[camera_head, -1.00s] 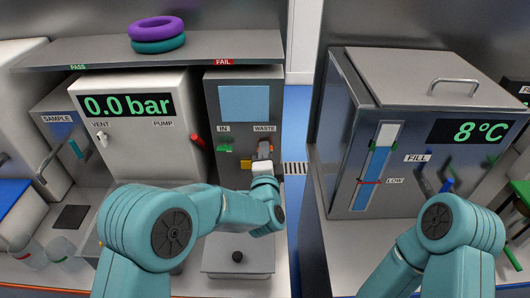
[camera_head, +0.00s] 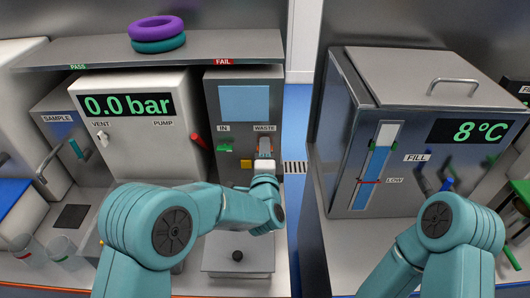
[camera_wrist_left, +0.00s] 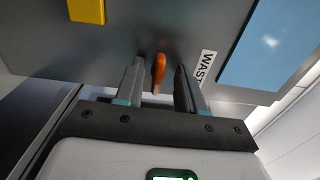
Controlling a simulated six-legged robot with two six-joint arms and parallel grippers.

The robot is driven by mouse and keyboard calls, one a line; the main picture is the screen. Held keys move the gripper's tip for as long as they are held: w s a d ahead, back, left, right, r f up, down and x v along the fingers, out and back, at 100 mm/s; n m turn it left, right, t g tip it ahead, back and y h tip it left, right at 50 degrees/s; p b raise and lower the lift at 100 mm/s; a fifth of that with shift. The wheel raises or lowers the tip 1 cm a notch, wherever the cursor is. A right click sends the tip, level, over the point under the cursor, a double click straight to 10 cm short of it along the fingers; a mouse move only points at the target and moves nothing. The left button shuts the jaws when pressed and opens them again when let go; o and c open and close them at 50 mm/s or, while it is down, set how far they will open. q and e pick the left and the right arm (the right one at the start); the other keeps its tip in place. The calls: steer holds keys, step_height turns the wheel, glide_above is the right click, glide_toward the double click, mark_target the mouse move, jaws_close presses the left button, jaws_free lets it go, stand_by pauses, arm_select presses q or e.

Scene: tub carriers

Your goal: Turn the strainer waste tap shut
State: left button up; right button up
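The strainer's waste tap has an orange lever (camera_wrist_left: 158,73), below the WASTE label (camera_head: 264,128) on the grey panel. In the left wrist view the lever stands between the two fingers of my left gripper (camera_wrist_left: 160,88). The fingers are open, with a gap visible on each side of the lever. In the head view my left gripper (camera_head: 265,149) is at the tap and mostly covers it.
A green IN tap (camera_head: 225,148) and a yellow block (camera_head: 246,164) sit left of the waste tap. A red lever (camera_head: 198,141) projects from the white pump box (camera_head: 135,150). A steel tank (camera_head: 350,110) stands to the right, across a blue floor gap.

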arm_select(q)
steer(key=s+b, duration=0.3)
steer(key=s, duration=1.3)
steer(key=shift+s, duration=0.2)
